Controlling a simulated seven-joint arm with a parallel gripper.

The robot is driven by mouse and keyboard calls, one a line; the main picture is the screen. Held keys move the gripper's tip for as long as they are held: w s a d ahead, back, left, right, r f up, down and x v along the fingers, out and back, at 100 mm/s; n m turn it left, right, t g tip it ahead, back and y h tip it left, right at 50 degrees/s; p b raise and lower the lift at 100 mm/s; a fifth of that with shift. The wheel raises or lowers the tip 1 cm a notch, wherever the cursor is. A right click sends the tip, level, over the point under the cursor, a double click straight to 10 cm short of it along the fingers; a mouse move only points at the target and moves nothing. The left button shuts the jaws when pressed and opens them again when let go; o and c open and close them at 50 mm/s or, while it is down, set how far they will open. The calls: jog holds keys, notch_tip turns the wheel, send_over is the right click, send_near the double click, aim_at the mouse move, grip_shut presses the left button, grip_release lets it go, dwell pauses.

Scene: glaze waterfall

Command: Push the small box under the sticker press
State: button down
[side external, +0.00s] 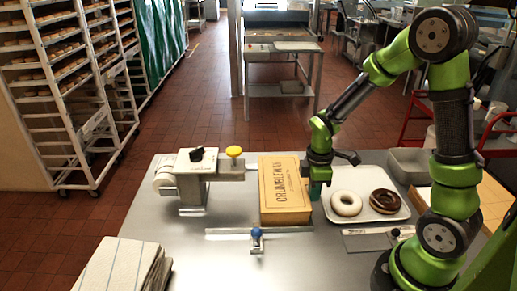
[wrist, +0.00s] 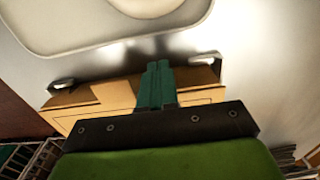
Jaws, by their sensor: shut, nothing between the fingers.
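The small box (side external: 285,187) is a flat orange-yellow carton with dark lettering, lying on the grey metal table. It also shows in the wrist view (wrist: 90,98), partly hidden behind my gripper. The sticker press (side external: 192,178), grey with a white roll, a black knob and a yellow knob, stands left of the box. Its arm reaches right, close to the box's left edge. My gripper (side external: 315,190) is low beside the right side of the box, between box and tray. Its teal fingers (wrist: 155,85) are shut and empty. I cannot tell whether they touch the box.
A white tray (side external: 377,216) with a white ring doughnut (side external: 346,203) and a dark one (side external: 384,201) lies to the right. A rail with a blue knob (side external: 257,235) lies in front of the box. Folded cloths (side external: 122,265) lie at the front left.

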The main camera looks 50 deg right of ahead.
aim_at(269, 193)
jog(key=shift+w+a, duration=0.1)
jog(key=w+a, duration=0.8)
jog(key=shift+w+a, duration=0.25)
jog(key=shift+a, duration=0.05)
